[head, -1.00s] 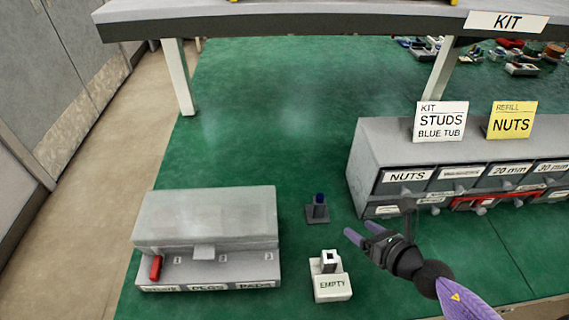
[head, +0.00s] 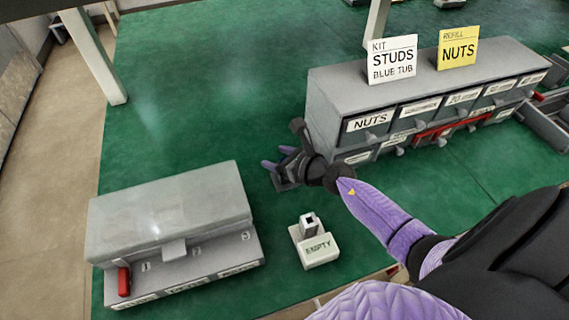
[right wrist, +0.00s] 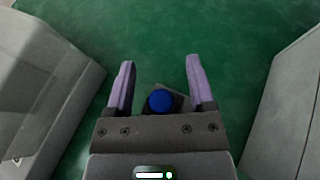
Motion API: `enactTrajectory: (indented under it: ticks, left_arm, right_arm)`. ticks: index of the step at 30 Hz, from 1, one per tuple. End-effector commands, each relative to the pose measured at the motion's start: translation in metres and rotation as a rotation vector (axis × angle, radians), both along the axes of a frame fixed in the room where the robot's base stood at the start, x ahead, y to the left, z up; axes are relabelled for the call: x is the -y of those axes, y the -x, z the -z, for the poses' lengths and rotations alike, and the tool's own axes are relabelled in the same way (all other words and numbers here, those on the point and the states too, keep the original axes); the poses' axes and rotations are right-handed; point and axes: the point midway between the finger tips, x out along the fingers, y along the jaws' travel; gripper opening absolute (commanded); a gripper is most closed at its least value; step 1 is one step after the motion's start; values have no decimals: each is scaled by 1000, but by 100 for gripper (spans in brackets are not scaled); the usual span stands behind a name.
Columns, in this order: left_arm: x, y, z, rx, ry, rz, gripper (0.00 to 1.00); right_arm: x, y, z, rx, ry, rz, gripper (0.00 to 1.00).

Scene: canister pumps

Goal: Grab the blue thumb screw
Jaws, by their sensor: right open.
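The blue thumb screw (right wrist: 160,101) shows in the right wrist view as a round blue top on a small grey stand (right wrist: 178,100). It lies between the two purple fingers of my right gripper (right wrist: 160,85), with a gap on each side. My right gripper (head: 274,166) is open. In the head view it is over the stand (head: 284,184), beside the drawer cabinet, and it hides the screw there. My left gripper is not in view.
A drawer cabinet (head: 340,88) stands to the right, with STUDS and NUTS signs on top. A grey lidded box (head: 170,210) with a red piece is at the left. A white EMPTY holder (head: 318,248) stands in front. Green table is clear behind.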

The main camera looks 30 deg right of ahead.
Motion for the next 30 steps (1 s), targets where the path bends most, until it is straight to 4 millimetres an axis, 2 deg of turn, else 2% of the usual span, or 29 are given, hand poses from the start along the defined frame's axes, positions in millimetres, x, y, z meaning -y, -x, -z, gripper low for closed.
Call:
enactTrajectory:
  ticks: [1, 9, 11, 20, 22, 30]
  left_arm:
    - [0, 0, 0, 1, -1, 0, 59]
    - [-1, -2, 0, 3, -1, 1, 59]
    - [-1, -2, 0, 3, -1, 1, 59]
    - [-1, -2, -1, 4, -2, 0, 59]
    - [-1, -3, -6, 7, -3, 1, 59]
    - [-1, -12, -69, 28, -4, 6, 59]
  right_arm:
    - [0, 0, 0, 0, 0, 0, 68]
    - [0, 0, 0, 0, 0, 0, 10]
    - [0, 0, 0, 0, 0, 0, 0]
    - [0, 1, -1, 0, 0, 0, 0]
    - [0, 0, -7, 1, 0, 0, 0]
    - [0, 0, -82, 4, 1, 0, 0]
